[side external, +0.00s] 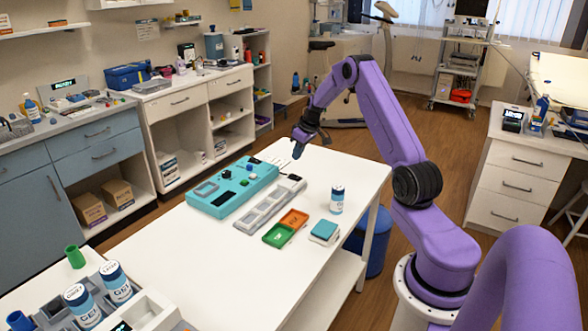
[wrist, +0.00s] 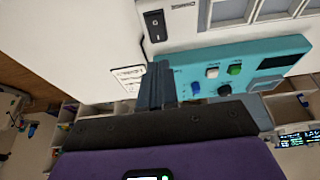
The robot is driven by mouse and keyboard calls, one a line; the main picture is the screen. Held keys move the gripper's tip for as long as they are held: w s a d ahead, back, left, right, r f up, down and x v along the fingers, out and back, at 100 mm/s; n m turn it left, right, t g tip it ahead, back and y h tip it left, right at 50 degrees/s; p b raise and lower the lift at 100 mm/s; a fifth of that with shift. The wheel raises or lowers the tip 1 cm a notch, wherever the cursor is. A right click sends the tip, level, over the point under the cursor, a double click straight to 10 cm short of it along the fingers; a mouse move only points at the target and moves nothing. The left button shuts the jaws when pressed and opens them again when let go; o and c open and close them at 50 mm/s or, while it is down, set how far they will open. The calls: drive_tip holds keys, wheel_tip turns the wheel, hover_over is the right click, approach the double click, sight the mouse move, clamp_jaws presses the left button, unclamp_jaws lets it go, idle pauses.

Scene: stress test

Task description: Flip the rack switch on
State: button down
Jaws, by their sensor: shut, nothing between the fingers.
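The rack switch is a black rocker (wrist: 155,25) with white marks on the white end of the rack, at the top of the wrist view. In the side view it is a small dark spot (side external: 294,177) at the rack's far end. I cannot tell which way it is tipped. The grey rack (side external: 262,212) lies on the white table beside the teal panel. My gripper (side external: 297,153) is above the table's far edge, past the switch end of the rack. In the wrist view its fingers (wrist: 158,70) are shut and empty, apart from the switch.
The teal panel (side external: 215,201) carries buttons and a black knob (wrist: 224,90). Green (side external: 277,236) and orange (side external: 294,218) trays, a teal-topped block (side external: 324,231) and a white-and-blue jar (side external: 337,203) stand right of the rack. The table's near middle (side external: 200,270) is bare.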

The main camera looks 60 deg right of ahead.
sight(292, 175)
drive_tip(key=x, duration=0.7)
drive_tip(key=shift+s+f, duration=0.2)
drive_tip(key=shift+s, duration=0.2)
drive_tip(key=shift+f, duration=0.2)
drive_tip(key=shift+s, duration=0.85)
